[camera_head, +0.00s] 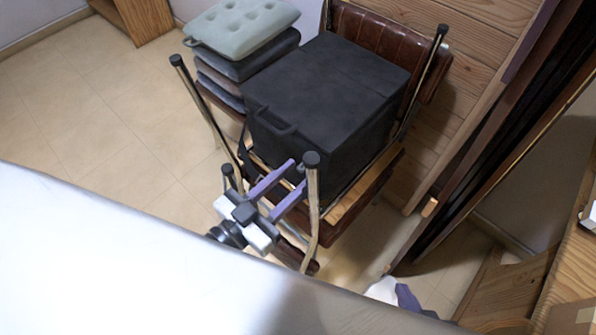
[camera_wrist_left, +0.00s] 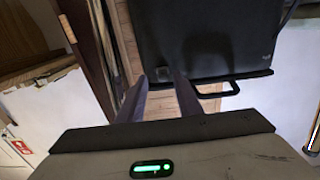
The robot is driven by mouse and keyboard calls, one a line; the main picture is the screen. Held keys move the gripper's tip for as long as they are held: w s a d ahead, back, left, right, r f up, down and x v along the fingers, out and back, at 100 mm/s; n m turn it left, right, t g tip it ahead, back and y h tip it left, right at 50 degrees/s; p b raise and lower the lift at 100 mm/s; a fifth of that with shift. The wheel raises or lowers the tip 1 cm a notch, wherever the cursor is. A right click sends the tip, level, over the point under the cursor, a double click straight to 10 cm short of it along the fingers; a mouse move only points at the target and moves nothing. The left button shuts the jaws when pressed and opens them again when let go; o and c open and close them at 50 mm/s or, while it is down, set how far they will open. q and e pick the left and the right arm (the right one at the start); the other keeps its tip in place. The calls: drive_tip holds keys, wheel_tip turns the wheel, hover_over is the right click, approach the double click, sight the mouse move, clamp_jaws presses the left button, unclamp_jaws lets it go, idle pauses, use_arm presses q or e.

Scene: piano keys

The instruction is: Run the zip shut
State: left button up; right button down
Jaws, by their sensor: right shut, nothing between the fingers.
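A black box-shaped case (camera_head: 330,85) with a front handle (camera_head: 270,121) sits on a chair. I cannot make out a zip or its pull on it. My left gripper (camera_head: 297,174) is just in front of the case's lower front, its two purple fingers apart with nothing seen between them. In the left wrist view the open fingers (camera_wrist_left: 166,76) point at the edge of the black case (camera_wrist_left: 205,35), beside its handle (camera_wrist_left: 218,91). I cannot tell whether they touch it. My right gripper (camera_head: 405,297) shows only partly at the bottom, shut and away from the case.
Cushions (camera_head: 243,28) are piled behind left. A wooden panel wall (camera_head: 485,45) and dark frames stand right. Tiled floor (camera_head: 110,120) at left is free.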

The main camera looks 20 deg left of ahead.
use_arm(q)
drive_tip(key=v, duration=0.8)
drive_tip(key=shift+s, duration=0.25)
drive_tip(key=shift+a, duration=0.1)
wheel_tip(320, 180, down, 16)
drive_tip(key=s+n+g+y, duration=0.2)
drive_tip(key=g+y, duration=0.2)
drive_tip(key=g, duration=0.4)
drive_tip(key=shift+d, duration=0.3)
drive_tip(key=shift+s, duration=0.1)
idle(1.8)
